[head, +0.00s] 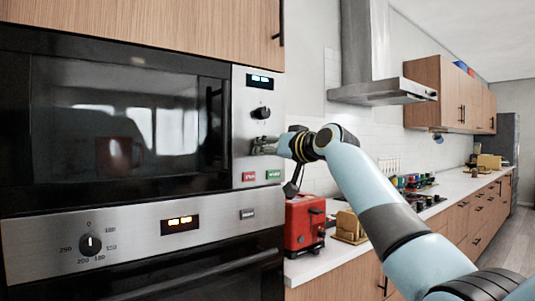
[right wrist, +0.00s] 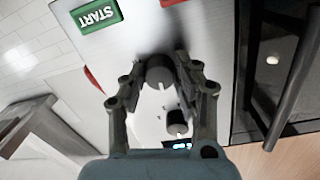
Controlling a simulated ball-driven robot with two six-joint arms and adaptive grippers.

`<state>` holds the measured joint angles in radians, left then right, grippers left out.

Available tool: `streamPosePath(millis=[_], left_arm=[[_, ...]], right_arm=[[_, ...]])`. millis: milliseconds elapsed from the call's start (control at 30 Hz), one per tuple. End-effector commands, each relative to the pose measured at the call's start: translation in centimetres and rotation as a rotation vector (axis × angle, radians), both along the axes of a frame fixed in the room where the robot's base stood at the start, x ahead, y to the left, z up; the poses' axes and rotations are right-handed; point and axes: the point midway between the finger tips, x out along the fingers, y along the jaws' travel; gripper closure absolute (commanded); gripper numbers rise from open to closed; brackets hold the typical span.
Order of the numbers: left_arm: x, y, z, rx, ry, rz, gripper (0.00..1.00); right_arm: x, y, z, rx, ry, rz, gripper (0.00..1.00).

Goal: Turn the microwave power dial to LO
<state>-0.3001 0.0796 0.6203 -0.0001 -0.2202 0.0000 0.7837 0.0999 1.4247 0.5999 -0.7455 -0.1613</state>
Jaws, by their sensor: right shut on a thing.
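The microwave (head: 120,120) is at the left in the head view, with its control panel on the right side. An upper dial (head: 261,112) sits below the lit display. My right gripper (head: 264,146) is at the panel below that dial. In the right wrist view, the panel appears upside down, and my right gripper (right wrist: 160,76) is shut on the lower dial (right wrist: 160,70), one finger on each side. The upper dial (right wrist: 177,122) shows free nearer the wrist. The lower dial is hidden by the gripper in the head view. Dial labels are unreadable. My left gripper is out of view.
Red (head: 249,176) and green START (head: 273,175) buttons sit just below the gripper. The dark door handle (right wrist: 300,80) is beside it. An oven dial (head: 90,244) is lower left. A red appliance (head: 303,222) stands on the counter below my right arm.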

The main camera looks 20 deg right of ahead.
Motion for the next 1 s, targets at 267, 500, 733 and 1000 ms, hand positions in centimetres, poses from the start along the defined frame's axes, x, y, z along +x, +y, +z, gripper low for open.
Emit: streamPosePath(millis=[267, 500, 733, 1000], left_arm=[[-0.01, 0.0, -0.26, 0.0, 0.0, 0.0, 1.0], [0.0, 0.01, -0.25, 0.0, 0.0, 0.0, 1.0], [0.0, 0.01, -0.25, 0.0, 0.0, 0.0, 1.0], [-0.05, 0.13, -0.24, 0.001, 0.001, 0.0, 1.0]], right_arm=[[-0.01, 0.04, -0.45, -0.037, -0.004, 0.002, 1.0], [0.0, 0.03, -0.46, -0.038, -0.004, 0.002, 1.0], [0.0, 0.04, -0.4, -0.037, -0.005, 0.002, 0.53], [-0.01, 0.02, -0.17, -0.036, -0.01, 0.001, 0.47]])
